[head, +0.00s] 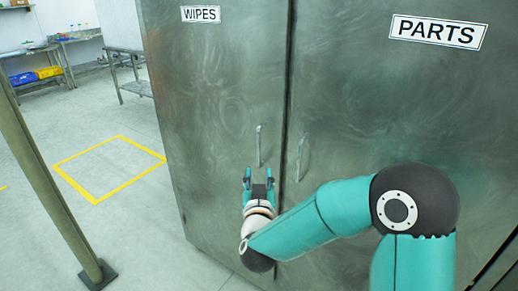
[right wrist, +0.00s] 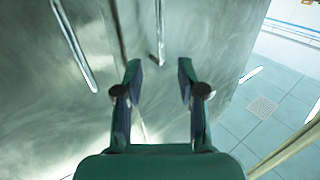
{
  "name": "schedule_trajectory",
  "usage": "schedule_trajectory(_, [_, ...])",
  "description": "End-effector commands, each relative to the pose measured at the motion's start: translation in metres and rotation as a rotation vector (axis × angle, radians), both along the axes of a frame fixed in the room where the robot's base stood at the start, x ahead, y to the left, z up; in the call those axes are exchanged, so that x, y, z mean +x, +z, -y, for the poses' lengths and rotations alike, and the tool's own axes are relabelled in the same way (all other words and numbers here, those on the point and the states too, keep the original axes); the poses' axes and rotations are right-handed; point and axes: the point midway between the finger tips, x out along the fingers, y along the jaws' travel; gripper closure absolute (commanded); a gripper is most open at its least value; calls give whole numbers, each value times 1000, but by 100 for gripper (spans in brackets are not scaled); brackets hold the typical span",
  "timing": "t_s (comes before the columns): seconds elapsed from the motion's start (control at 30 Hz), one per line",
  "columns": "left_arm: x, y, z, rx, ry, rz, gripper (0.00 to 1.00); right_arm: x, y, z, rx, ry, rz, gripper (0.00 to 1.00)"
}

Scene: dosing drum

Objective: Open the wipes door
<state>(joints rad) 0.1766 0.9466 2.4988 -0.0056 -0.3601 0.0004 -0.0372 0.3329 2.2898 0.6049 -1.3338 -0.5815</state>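The wipes door (head: 215,90) is a grey metal door under a "WIPES" label (head: 201,14), and it stands shut. Its slim vertical bar handle (head: 258,146) is near the door's right edge. My right gripper (head: 259,176) is just below this handle, with its two fingers apart and nothing between them. In the right wrist view the wipes handle (right wrist: 160,32) lies straight ahead, in line with the gap between the open fingers (right wrist: 160,78). The handle is not between the fingertips. My left gripper is out of view.
The parts door (head: 400,110), also shut, is right of the seam; its handle (head: 301,158) is close to the right gripper. A post (head: 40,170) stands at left. The floor with a yellow square (head: 110,168) is clear. Benches (head: 130,70) stand farther back.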

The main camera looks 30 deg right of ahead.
Motion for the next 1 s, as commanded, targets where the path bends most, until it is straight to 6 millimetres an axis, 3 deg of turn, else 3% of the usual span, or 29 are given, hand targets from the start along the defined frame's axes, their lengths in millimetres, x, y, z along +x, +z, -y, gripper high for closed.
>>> schedule_trajectory(0.4, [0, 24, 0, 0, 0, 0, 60, 75, 1, 51, 1, -2, -2, 61])
schedule_trajectory(0.6, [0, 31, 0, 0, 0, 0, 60, 102, 0, 68, 2, 1, -1, 61])
schedule_trajectory(1.0, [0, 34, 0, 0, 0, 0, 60, 117, -1, 78, 1, 2, -1, 61])
